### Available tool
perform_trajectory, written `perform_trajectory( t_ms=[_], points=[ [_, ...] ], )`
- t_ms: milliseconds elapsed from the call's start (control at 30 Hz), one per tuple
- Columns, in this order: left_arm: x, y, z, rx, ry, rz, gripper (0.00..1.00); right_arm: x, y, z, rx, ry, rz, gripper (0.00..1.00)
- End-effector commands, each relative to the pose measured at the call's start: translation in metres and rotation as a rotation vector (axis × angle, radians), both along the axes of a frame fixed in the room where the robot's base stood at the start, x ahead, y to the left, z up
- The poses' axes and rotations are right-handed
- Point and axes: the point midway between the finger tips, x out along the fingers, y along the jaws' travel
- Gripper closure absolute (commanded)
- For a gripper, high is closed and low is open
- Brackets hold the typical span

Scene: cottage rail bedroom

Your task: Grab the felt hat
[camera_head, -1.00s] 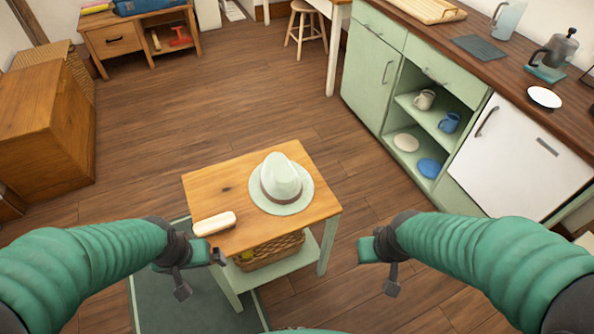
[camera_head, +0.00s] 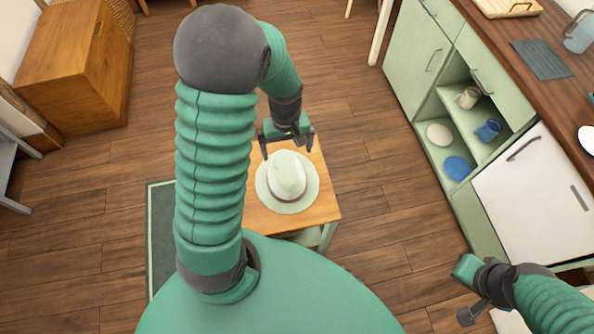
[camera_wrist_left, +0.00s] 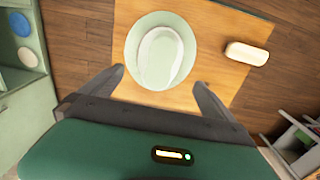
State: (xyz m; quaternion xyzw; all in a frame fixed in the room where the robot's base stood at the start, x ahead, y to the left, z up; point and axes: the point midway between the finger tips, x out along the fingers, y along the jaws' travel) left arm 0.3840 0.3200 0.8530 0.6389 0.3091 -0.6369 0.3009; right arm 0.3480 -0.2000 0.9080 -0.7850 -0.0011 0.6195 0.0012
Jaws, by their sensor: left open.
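The pale mint felt hat (camera_head: 286,178) with a grey-brown band sits brim down on the small wooden table (camera_head: 322,208). In the left wrist view the hat (camera_wrist_left: 160,52) lies just beyond my fingertips, roughly centred between them. My left gripper (camera_head: 287,150) is over the far side of the table, beside the hat's far brim, open and empty; its two fingers also show spread in the left wrist view (camera_wrist_left: 160,82). My right gripper (camera_head: 470,312) is at the lower right, away from the table; its jaw state is unclear.
A cream oblong object (camera_wrist_left: 246,54) lies on the table, visible in the left wrist view. A green cabinet (camera_head: 425,75) with open shelves stands at the right. A wooden chest (camera_head: 78,65) stands at the left.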

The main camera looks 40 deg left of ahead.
Motion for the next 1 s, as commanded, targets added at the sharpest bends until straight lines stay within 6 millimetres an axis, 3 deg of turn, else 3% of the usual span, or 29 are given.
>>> perform_trajectory(
  t_ms=[33, 200, 467, 633, 933, 1000],
  points=[
    [-0.001, 0.001, -0.019, -0.004, 0.007, 0.000, 0.00, 0.000, 0.000, -0.006, 0.000, 0.000, 0.000, 1.00],
    [0.001, 0.003, -0.063, -0.006, 0.007, -0.001, 0.00, 0.000, 0.000, -0.012, 0.000, 0.000, 0.000, 1.00],
    [0.001, 0.005, -0.093, -0.003, 0.003, 0.000, 0.00, 0.000, 0.000, -0.016, 0.000, -0.001, 0.000, 1.00],
    [0.004, 0.006, -0.124, -0.003, 0.005, -0.001, 0.00, 0.000, 0.000, -0.021, 0.000, -0.001, 0.000, 1.00],
    [0.004, 0.008, -0.132, -0.002, 0.000, -0.001, 0.00, 0.000, 0.000, -0.021, 0.000, 0.000, 0.000, 1.00],
    [0.004, 0.008, -0.132, -0.002, 0.000, -0.001, 0.09, 0.000, 0.000, -0.021, 0.000, 0.000, 0.000, 1.00]
  ],
)
